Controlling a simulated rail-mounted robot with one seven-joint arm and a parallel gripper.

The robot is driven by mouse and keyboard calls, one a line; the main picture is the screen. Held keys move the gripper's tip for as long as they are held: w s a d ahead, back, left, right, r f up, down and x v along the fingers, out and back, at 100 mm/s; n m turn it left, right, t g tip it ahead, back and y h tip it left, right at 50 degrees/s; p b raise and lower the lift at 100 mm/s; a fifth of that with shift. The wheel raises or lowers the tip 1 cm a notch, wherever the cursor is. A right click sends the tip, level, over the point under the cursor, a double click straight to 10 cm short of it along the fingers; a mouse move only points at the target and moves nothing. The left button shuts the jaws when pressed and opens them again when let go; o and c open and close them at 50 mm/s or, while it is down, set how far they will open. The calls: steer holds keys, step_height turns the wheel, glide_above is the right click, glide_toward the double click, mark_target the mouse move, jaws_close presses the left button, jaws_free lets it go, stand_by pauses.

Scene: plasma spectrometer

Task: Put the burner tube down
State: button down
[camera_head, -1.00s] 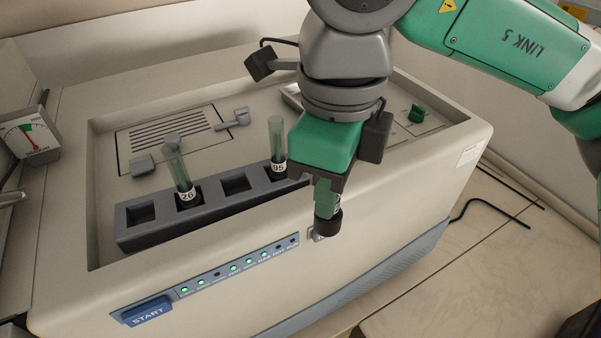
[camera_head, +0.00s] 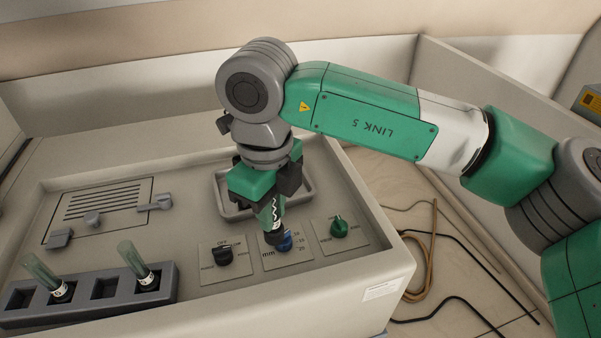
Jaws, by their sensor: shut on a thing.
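My gripper (camera_head: 268,203) points down over the top of the machine and is shut on the burner tube. The lower part of the burner tube (camera_head: 275,237) shows below the jaws as a dark end; the rest is mostly hidden by the gripper. It is in front of the blue knob (camera_head: 285,242) in this view; I cannot tell how far above the panel it is. A shallow grey tray (camera_head: 307,190) lies just behind the gripper, its middle partly hidden by the arm.
A dark rack (camera_head: 103,288) at left holds two greenish tubes (camera_head: 131,258) (camera_head: 41,272) with black bases and has empty slots. Black (camera_head: 224,256) and green (camera_head: 339,227) knobs stand on the panel. A vented lid (camera_head: 105,205) with grey latches is at the back left.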

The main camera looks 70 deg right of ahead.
steer(key=w+d+f+p, duration=0.1)
steer(key=d+p, duration=0.1)
steer(key=d, duration=0.3)
steer(key=w+d+f+p, duration=0.2)
steer(key=d+p, duration=0.1)
steer(key=d, duration=0.2)
steer(key=w+d+f+p, duration=0.1)
steer(key=d+p, duration=0.1)
steer(key=d, duration=0.3)
steer(key=shift+w+f+p, duration=0.3)
steer(key=shift+w, duration=0.05)
steer(key=shift+f, duration=0.45)
steer(key=c, duration=1.3)
jaws_free()
steer(key=shift+r, duration=0.1)
step_height(320, 180, up, 12)
steer(key=b, duration=0.3)
steer(key=shift+r+b, duration=0.15)
steer(key=shift+b, duration=0.15)
